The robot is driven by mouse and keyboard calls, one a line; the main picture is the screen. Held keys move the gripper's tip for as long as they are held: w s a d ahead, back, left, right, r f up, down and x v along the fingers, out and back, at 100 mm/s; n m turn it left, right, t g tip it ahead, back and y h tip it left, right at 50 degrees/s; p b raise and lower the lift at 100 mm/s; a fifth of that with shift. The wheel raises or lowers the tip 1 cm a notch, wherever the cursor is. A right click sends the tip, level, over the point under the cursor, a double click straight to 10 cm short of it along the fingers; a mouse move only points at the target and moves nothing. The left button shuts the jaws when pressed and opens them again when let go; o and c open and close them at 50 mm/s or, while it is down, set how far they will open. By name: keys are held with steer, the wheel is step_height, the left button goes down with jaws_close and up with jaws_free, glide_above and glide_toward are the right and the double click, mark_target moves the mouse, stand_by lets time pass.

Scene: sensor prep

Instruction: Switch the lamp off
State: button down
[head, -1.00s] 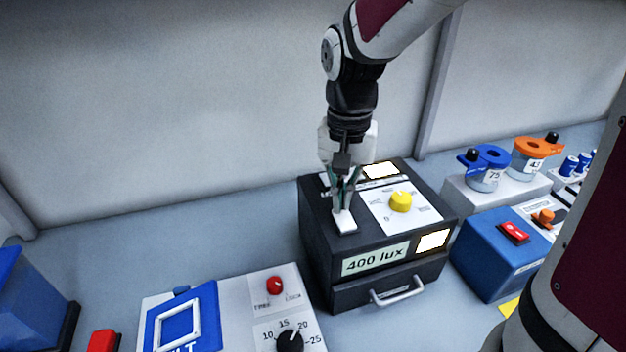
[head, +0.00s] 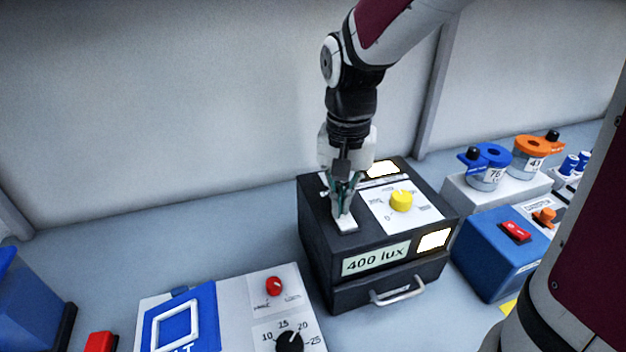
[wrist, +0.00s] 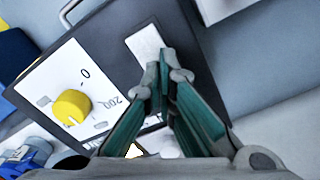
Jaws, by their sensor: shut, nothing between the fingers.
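The lamp is a black box (head: 318,235) with a "400 lux" label (head: 375,259) on its front. A yellow knob (head: 401,201) sits on a white dial plate on its top, and the wrist view shows this knob (wrist: 71,107) too. Its lit windows (head: 434,240) glow white. A white rocker switch (head: 346,224) lies on the top left of the box; its white surface also shows in the wrist view (wrist: 145,42). My gripper (head: 344,212) is shut and empty, pointing down with its tips at the switch. I cannot tell whether they touch it.
A drawer handle (head: 398,291) sticks out of the box's front. A blue box with a red switch (head: 516,231) stands to the right, near lidded jars (head: 487,178). A panel with a red knob (head: 274,286) and black dial lies front left. The bench behind is clear.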

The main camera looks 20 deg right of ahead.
steer(key=shift+f, duration=0.2)
steer(key=shift+r, duration=0.1)
steer(key=shift+r+p, duration=2.5)
steer(key=shift+r, duration=0.95)
steer(key=s+r+n+t, duration=0.2)
steer(key=s+r+n, duration=0.1)
steer(key=s, duration=0.5)
steer(key=s+r+n+t, duration=0.3)
steer(key=s+r, duration=0.3)
steer(key=s, duration=0.2)
steer(key=shift+s, duration=0.4)
steer(key=c, duration=2.4)
jaws_free()
